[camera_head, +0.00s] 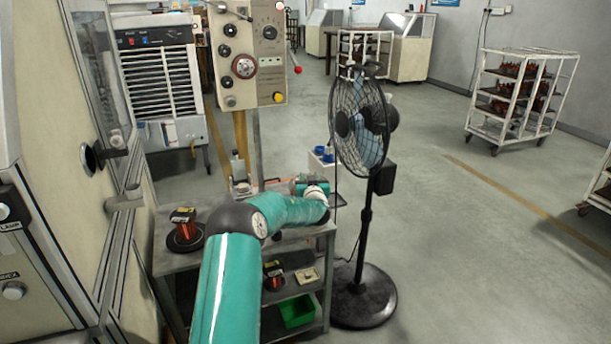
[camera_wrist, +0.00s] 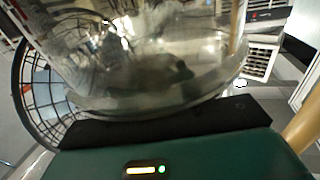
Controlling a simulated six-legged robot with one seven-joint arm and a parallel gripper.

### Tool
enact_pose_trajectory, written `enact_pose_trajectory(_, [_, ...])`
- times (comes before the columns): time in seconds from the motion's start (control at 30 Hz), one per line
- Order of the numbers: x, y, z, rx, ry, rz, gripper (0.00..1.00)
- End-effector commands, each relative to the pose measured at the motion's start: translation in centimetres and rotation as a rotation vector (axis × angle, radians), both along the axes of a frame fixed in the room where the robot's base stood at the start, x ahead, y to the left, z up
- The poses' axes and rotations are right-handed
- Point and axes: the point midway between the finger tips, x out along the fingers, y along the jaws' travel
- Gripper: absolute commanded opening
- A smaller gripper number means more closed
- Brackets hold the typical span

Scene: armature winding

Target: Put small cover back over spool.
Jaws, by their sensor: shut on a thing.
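A clear, see-through cover (camera_wrist: 150,75) fills the upper middle of the wrist view, its curved rim close in front of my gripper (camera_wrist: 165,124). My gripper is shut on this cover; the fingertips themselves are not clearly seen. In the head view my teal arm reaches over the grey work table (camera_head: 320,232), with its wrist at the table's far right. I cannot make out the cover there. A copper-wound spool (camera_head: 183,222) stands uncovered on a dark round base (camera_head: 186,240) at the table's left. Another copper spool (camera_head: 274,277) sits on the shelf below.
A black standing fan (camera_head: 360,125) is close to the right of the table and my wrist. A control panel (camera_head: 247,60) stands behind the table. A machine cabinet (camera_head: 45,130) is at the left. A green bin (camera_head: 297,311) lies on a low shelf. Floor at right is open.

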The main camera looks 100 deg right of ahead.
Motion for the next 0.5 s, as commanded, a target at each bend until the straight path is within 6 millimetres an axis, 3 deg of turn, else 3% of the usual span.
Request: enact_pose_trajectory(0.5, [-1.3, 6.3, 1.0, -0.002, -0.001, 0.000, 0.00])
